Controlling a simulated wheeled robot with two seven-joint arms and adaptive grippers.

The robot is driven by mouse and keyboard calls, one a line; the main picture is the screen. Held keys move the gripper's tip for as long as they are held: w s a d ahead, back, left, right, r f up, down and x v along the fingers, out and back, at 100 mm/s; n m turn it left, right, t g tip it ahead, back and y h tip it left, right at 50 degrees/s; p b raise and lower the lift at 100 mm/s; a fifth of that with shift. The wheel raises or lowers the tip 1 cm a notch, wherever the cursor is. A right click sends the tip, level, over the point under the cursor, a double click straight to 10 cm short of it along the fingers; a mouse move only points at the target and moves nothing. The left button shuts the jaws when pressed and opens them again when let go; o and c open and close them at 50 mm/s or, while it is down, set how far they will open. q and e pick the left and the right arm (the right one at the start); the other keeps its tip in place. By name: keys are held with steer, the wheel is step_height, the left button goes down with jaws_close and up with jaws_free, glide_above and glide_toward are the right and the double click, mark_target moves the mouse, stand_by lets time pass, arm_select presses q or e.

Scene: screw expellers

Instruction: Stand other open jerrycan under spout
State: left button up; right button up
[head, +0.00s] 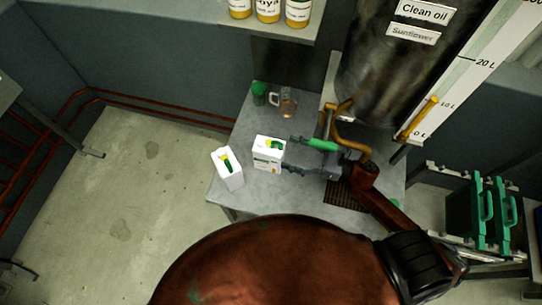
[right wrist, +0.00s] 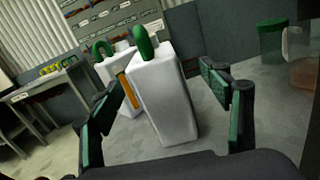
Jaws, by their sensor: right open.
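Two white jerrycans with green handles stand on the grey metal table. The nearer-to-gripper jerrycan (head: 268,160) is just left of my right gripper (head: 289,154); the other jerrycan (head: 229,176) stands further left. My right gripper is open, its fingers pointing left towards the first can. In the right wrist view this can (right wrist: 165,100) shows between the spread fingers, with a gap on its right; the second can (right wrist: 107,70) is partly hidden behind it. I cannot tell whether their mouths are open. A brass spout pipe (head: 355,146) comes from the steel tank (head: 385,75). My left gripper is out of view.
A dark drip grate (head: 344,196) lies in the tabletop near the spout. The table's front left is clear.

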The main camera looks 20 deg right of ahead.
mark_target(269, 150)
steer(key=shift+n+g, duration=0.3)
steer(key=shift+n, duration=0.3)
steer(key=x, duration=0.5)
steer(key=f+x, duration=0.1)
steer(key=x, duration=0.2)
steer(key=shift+s+a, duration=0.25)
steer(key=shift+c, duration=0.3)
steer(key=c, duration=1.6)
steer(key=shift+c, duration=1.1)
steer(key=shift+r, duration=0.1)
